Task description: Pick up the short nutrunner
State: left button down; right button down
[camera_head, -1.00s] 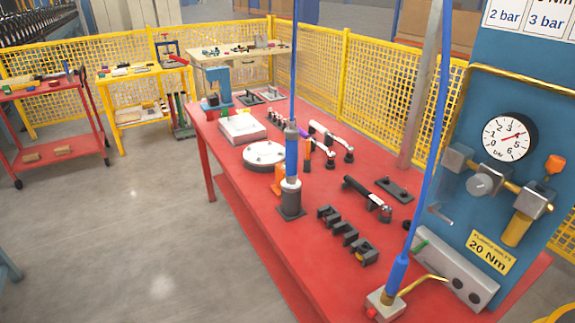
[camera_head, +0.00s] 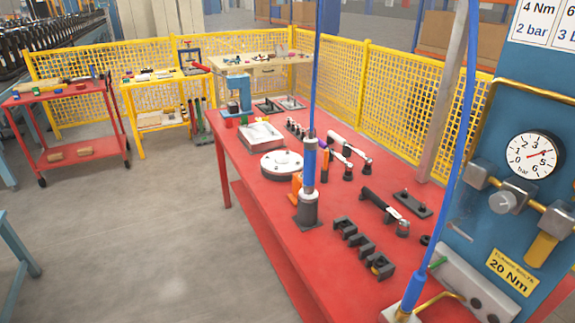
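Several tools are on the red table, and no label shows which one is the short nutrunner. A blue-bodied tool (camera_head: 309,165) stands upright in a dark holder, with a blue hose rising from its top. A black tool with a silver angled head (camera_head: 384,211) lies on the table to its right. Further back, a tool with a white body and silver head (camera_head: 350,146) lies beside another silver-headed tool, partly behind the hose and blue tool. Neither of my grippers is in view.
The red table (camera_head: 262,205) also carries a round white plate (camera_head: 282,164), black notched blocks (camera_head: 363,248) and a dark plate with pegs (camera_head: 412,204). A blue gauge panel (camera_head: 478,230) stands at right. Yellow fencing (camera_head: 405,105) runs behind. The floor at left is open.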

aim_at(308, 195)
jog(key=j+z, duration=0.15)
jog(key=j, duration=0.45)
jog(key=i+j+z, duration=0.3)
jog(key=i+j, duration=0.15)
jog(key=j, duration=0.15)
jog(key=i+j+z, duration=0.15)
jog(key=j, duration=0.2)
jog(key=i+j+z, duration=0.1)
jog(key=j, duration=0.25)
jog(key=i+j+z, duration=0.15)
jog(key=j, duration=0.25)
jog(key=i+l, duration=0.05)
jog(key=i, duration=0.05)
